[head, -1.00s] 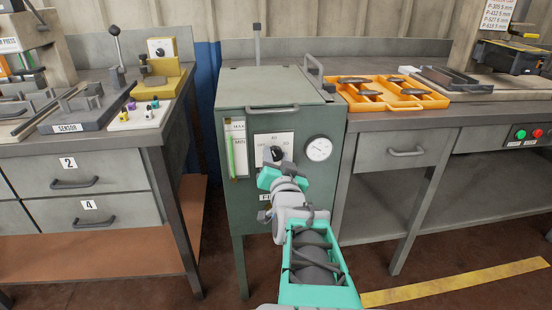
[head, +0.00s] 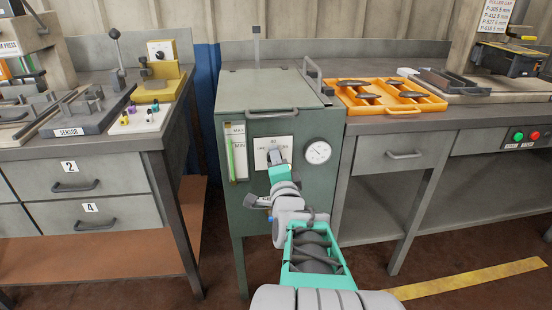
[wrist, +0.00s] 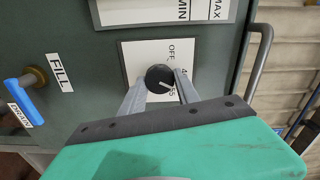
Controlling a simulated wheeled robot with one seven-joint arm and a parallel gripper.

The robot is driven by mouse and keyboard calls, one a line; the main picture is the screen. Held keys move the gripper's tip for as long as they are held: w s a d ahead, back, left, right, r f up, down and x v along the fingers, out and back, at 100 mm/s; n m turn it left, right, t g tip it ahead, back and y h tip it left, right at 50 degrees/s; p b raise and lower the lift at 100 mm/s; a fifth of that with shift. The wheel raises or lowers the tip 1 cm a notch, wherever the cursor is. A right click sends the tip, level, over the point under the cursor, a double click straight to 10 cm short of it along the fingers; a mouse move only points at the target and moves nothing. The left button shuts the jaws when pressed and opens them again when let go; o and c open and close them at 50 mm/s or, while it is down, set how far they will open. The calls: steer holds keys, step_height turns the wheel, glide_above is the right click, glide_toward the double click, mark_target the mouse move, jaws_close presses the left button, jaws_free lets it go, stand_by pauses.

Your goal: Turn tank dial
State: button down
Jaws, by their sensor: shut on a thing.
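The tank (head: 270,100) is a green-grey cabinet on legs in the middle of the head view. Its dial (wrist: 158,78) is a black round knob with a pale pointer line on a white plate (wrist: 150,52) in the wrist view. My gripper (wrist: 160,82) is shut on the dial, with a grey finger on either side of it. The pointer line slants toward the lower right of that view, near the partly covered numbers. In the head view my gripper (head: 277,158) reaches the plate and hides the dial.
A round gauge (head: 318,152) sits right of the plate, and a level strip (head: 236,158) left of it. The wrist view shows a blue drain handle (wrist: 24,102) beside the FILL label (wrist: 59,72). An orange tray (head: 385,96) lies on the right bench.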

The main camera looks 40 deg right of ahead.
steer(key=shift+m+p, duration=1.5)
steer(key=shift+m, duration=1.5)
steer(key=c, duration=0.9)
jaws_free()
